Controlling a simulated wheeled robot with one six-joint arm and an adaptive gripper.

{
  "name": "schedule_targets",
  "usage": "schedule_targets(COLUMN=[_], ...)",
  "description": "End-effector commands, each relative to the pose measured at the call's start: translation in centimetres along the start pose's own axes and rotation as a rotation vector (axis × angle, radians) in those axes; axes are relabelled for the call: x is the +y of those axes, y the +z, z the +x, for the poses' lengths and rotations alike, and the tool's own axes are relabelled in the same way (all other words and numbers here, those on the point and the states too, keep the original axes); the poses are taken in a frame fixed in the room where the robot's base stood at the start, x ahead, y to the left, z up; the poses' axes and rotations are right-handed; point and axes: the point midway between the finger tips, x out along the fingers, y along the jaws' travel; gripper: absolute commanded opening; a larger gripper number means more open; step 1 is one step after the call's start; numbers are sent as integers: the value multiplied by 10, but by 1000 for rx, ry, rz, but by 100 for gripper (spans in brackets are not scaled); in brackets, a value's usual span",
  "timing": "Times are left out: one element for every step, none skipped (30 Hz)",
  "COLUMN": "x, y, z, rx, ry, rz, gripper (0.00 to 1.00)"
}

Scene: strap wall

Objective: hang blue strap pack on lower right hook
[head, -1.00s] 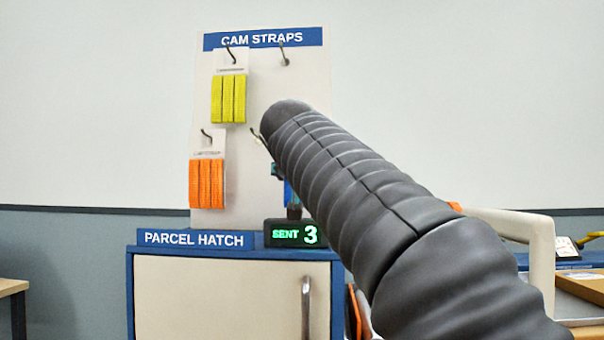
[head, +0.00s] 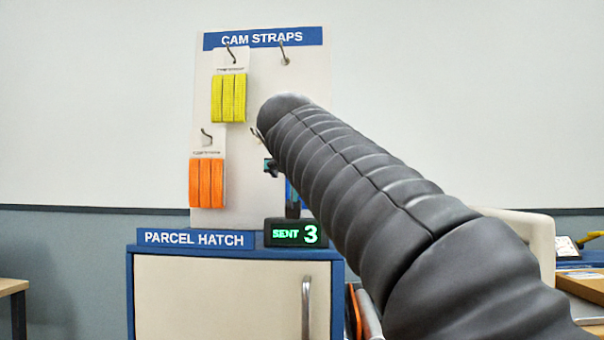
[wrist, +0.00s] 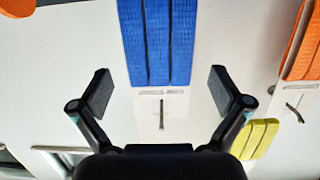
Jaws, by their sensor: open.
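The blue strap pack (wrist: 158,45) shows in the wrist view, which looks upside down. Its white card (wrist: 160,100) lies around the thin lower right hook (wrist: 162,115), and the pack appears to hang there. My gripper (wrist: 160,90) is open, with one finger on each side of the card and clear space between fingers and card. In the head view my arm covers most of the blue pack, leaving a blue sliver (head: 291,195). The lower right hook's tip (head: 254,133) shows left of my arm.
A yellow strap pack (head: 229,98) hangs at upper left and an orange pack (head: 207,183) at lower left. The upper right hook (head: 283,56) is bare. Below the board stand the parcel hatch (head: 220,290) and a small counter reading "SENT 3" (head: 295,232).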

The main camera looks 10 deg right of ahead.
Motion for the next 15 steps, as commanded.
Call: schedule_targets(x=[0,0,0,0,0,0,0,-1,0,-1,0,0,-1,-1,-1], y=[-1,-1,-1,-1,-1,-1,0,0,-1,0,0,-1,0,0,0], z=[-11,-16,-24,-30,-37,-45,-51,-57,-64,-70,-74,-81,-85,-88,-92], rx=[2,3,3,2,3,3,2,2,3,2,2,3,2,1,2], ry=[-2,-2,-4,-3,-3,-4,-3,-4,-4,-4,-3,-3,-4,-3,-2], rz=[1,1,1,0,0,1,1,0,0,0,0,0,0,0,0], gripper=[100,100,100,100,100,100,100,100,100,100,100,100,100,100,100])
